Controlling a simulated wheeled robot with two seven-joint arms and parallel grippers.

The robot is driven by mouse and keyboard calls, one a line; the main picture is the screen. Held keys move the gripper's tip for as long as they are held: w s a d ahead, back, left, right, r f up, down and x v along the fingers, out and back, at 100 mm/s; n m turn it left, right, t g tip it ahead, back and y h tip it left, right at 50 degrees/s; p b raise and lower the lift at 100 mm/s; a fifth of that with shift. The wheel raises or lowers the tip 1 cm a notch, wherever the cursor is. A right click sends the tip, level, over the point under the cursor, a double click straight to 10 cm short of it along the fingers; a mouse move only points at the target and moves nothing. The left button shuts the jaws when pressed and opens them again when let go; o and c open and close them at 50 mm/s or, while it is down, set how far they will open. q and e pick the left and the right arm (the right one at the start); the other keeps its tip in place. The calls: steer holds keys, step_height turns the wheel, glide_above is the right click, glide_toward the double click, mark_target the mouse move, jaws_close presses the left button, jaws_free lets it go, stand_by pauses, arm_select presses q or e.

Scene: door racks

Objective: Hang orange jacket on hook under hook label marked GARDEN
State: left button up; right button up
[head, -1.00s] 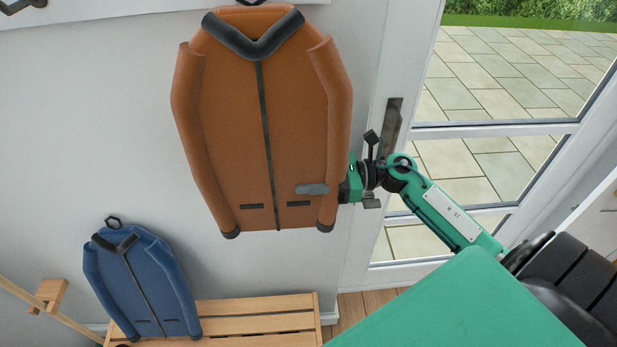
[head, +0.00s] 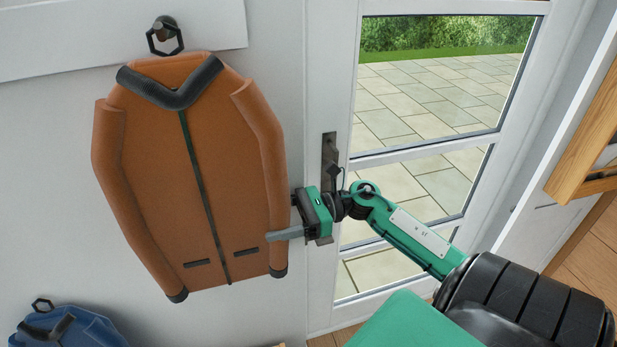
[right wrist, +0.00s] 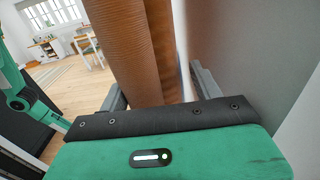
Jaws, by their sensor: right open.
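The orange jacket (head: 150,190) hangs flat and upright, slightly tilted, in front of the wall in the head view. Its black loop (head: 165,38) shows at a dark hook peg (head: 165,24) on the white board; it appears to be around the peg. No GARDEN label is readable. My right gripper (head: 284,220) is open at the jacket's right-hand sleeve. One finger shows in front of the sleeve edge; the other is mostly hidden. In the right wrist view, the orange sleeve (right wrist: 145,60) stands between the spread fingers (right wrist: 160,90). My left gripper is not in view.
A blue jacket (head: 65,328) with a loop is at the lower left. A glazed white door (head: 420,150) with a dark handle plate (head: 329,155) is right of the orange jacket, close behind my right gripper. Bare wall lies below the jacket.

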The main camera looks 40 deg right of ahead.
steer(key=b+v, duration=0.3)
steer(key=v, duration=0.6)
steer(key=shift+s, duration=0.1)
